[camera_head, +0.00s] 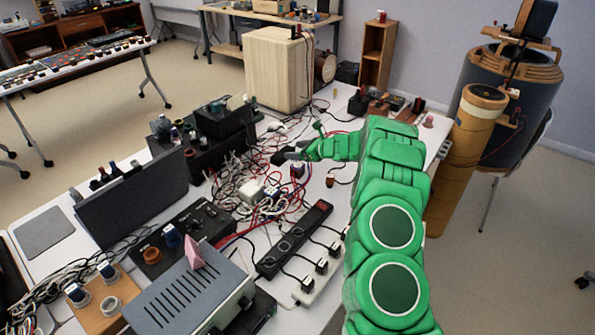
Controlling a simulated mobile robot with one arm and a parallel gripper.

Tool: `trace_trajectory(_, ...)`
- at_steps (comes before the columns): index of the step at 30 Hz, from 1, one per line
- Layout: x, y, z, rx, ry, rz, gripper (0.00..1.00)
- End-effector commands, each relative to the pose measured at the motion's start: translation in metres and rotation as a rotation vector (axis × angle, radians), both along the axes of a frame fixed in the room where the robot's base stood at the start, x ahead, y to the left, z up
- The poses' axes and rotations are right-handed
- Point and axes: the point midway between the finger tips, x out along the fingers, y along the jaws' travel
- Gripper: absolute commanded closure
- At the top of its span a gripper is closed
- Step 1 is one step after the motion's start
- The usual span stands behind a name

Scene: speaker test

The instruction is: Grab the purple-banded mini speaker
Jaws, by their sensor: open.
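My gripper (302,146) is at the end of my green arm, over the middle of the cluttered white table. Its fingers are apart and I see nothing between them. A small dark cylinder with a reddish or purplish band (297,171) stands just below the gripper in the picture, among the cables. It may be the purple-banded mini speaker, but it is too small to tell. A small orange-brown cylinder (330,182) stands to its right. I cannot tell if the gripper touches anything.
Tangled cables (235,185) cover the table's middle. A black power strip (293,240) with plugs lies nearer. A pale wooden box (279,70) stands at the back. A grey metal box (190,295) is at the front left. A tall tan cylinder (466,150) stands right of the table.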

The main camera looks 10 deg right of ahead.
Motion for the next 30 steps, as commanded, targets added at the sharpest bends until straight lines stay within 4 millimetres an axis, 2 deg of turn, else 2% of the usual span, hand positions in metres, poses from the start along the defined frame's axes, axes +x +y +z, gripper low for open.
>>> trace_trajectory(12, 0.002, -0.003, -0.034, 0.005, 0.008, -0.011, 0.23)
trace_trajectory(20, 0.002, -0.003, -0.044, 0.005, 0.005, -0.012, 0.23)
trace_trajectory(29, 0.002, -0.003, -0.079, 0.005, 0.007, -0.011, 0.23)
trace_trajectory(30, 0.006, 0.002, -0.079, 0.002, 0.005, -0.009, 0.23)
